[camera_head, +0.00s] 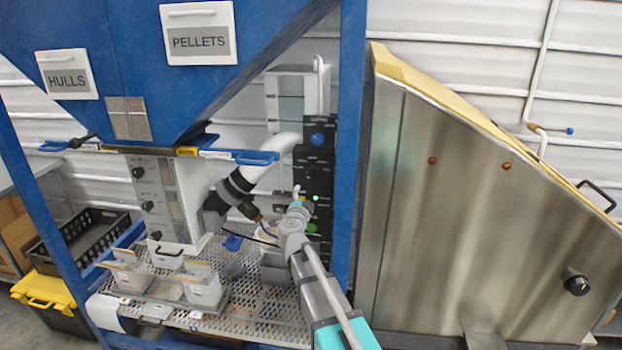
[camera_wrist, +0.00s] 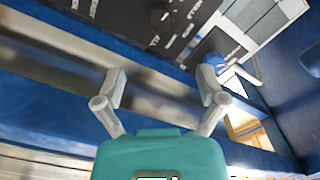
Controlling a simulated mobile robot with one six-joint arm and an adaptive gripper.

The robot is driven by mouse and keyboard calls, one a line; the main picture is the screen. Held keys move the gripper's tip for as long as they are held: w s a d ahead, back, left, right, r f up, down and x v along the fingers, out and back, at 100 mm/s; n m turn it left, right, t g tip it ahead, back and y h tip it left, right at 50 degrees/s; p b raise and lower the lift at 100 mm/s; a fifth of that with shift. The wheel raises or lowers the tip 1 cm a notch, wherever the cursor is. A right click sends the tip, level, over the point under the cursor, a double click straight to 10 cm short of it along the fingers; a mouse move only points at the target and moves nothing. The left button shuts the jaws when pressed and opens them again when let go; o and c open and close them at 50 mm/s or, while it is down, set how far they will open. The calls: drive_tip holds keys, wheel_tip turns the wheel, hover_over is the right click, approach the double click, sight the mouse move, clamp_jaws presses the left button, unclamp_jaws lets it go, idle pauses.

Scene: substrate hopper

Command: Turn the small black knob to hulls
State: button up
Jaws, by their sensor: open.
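My gripper (camera_wrist: 161,80) is open and empty in the wrist view, its two grey fingers apart in front of a blue frame beam. A black control panel (camera_wrist: 125,15) lies beyond the fingers at the top. A blue knob (camera_head: 318,138) and green lights show there. I cannot make out the hulls mark on the panel.
A blue frame post (camera_head: 350,150) stands right of the panel. A grey box with several black knobs (camera_head: 138,172) is at the left. A steel hopper with a larger black knob (camera_head: 577,285) fills the right. White bins (camera_head: 202,290) stand on a perforated shelf.

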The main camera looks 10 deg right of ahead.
sight(311, 178)
drive_tip(key=shift+w, duration=0.15)
drive_tip(key=x, duration=1.3)
drive_tip(key=shift+w+d, duration=0.15)
drive_tip(key=shift+w, duration=0.05)
drive_tip(key=c, duration=1.1)
